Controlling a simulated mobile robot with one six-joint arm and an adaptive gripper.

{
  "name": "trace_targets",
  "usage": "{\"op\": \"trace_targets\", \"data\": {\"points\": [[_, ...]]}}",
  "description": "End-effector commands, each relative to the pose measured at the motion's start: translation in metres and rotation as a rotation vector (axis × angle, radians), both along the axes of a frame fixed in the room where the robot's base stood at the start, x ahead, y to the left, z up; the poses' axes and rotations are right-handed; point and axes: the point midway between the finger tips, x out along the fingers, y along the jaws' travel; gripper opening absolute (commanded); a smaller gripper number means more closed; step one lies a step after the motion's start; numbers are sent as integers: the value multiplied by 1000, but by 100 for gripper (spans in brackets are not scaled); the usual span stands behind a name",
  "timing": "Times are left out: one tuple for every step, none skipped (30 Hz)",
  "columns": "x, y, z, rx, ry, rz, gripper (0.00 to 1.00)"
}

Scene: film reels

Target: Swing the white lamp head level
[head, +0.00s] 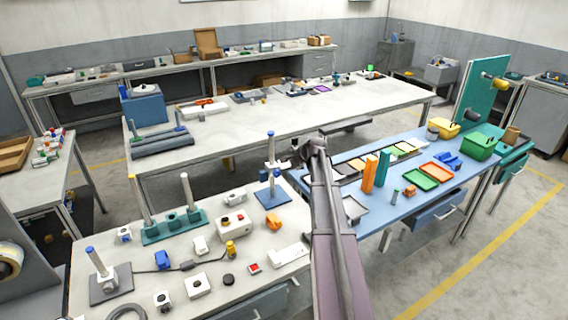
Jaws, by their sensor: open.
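A stand with a blue square base (272,198) and a blue-topped upright post is on the light bench left of my arm. A small white piece (278,166) sits across its post and looks like the white lamp head. It is too small to tell its exact tilt. My gripper (297,144) is at the far end of my arm, up and to the right of this stand, apart from the white piece as far as I can see. Its jaws are small and dark here, open, with nothing visible between them.
A second post stand with a grey base (112,292) is at the front left. A teal rack (172,226) with two white posts, and several small boxes, crowd the light bench. Orange blocks (369,174) and trays (421,180) lie on the blue bench at right.

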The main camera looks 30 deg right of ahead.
Motion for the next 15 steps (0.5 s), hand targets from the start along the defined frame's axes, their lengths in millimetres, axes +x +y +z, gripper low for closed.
{"op": "trace_targets", "data": {"points": [[2,-6,2,6,-7,-14,97],[2,-8,2,8,-10,-18,97],[2,-9,3,11,-12,-21,97],[2,-10,3,11,-13,-23,97],[2,-10,3,11,-13,-23,97],[1,-9,3,11,-13,-23,97],[1,-9,2,11,-13,-23,97],[1,-9,2,11,-13,-23,97],[1,-9,2,11,-12,-22,97],[1,-9,2,11,-12,-21,97],[1,-9,2,11,-12,-21,97],[1,-9,2,11,-12,-21,97],[2,-9,2,10,-12,-21,97],[2,-9,2,10,-12,-21,97],[2,-9,1,10,-11,-21,97]]}}
